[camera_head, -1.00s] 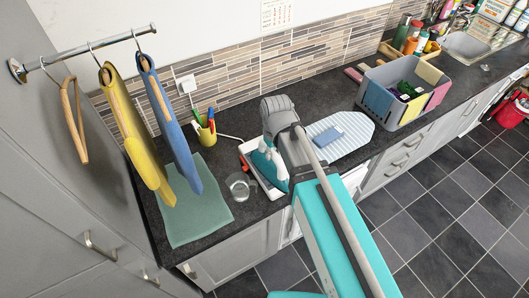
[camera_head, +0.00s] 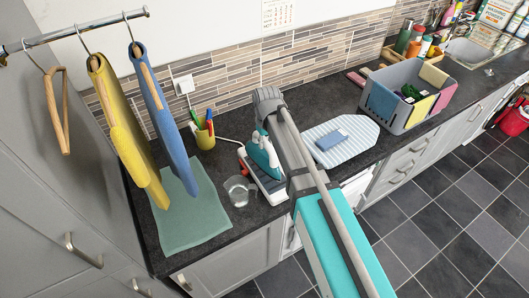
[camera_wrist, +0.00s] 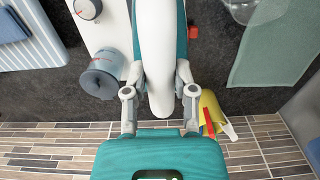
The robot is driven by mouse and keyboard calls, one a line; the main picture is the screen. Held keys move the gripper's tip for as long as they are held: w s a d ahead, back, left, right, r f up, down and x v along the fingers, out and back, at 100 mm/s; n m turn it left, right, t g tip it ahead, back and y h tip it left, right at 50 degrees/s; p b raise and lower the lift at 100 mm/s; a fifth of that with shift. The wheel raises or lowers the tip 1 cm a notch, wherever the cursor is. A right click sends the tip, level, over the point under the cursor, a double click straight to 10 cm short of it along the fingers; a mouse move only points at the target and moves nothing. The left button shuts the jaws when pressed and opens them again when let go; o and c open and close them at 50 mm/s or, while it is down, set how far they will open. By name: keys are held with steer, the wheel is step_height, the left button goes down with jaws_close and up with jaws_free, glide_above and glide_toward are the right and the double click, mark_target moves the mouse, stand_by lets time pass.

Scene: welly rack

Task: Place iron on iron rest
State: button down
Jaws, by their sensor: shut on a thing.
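My gripper is shut on the iron. In the head view my arm hides the fingers and part of the iron's right side. The dark top of the rest shows below the iron. I cannot tell whether the iron touches it.
A glass jug (camera_head: 238,191) stands close to the left of the rest. A yellow pen cup (camera_head: 205,138) is behind.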

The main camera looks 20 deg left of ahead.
steer(key=shift+w+a+f+b, duration=0.35)
steer(key=shift+w+f+b, duration=0.15)
steer(key=shift+f, duration=0.25)
steer(key=shift+w+a+f+b, duration=0.25)
steer(key=shift+w+f+b, duration=0.15)
steer(key=shift+f+b, duration=1.55)
steer(key=shift+f, duration=0.05)
steer(key=shift+f, duration=0.1)
steer(key=shift+c, duration=2.1)
jaws_free()
step_height(320, 180, up, 12)
steer(key=p, duration=1.2)
steer(key=shift+d, duration=0.1)
steer(key=shift+d, duration=0.1)
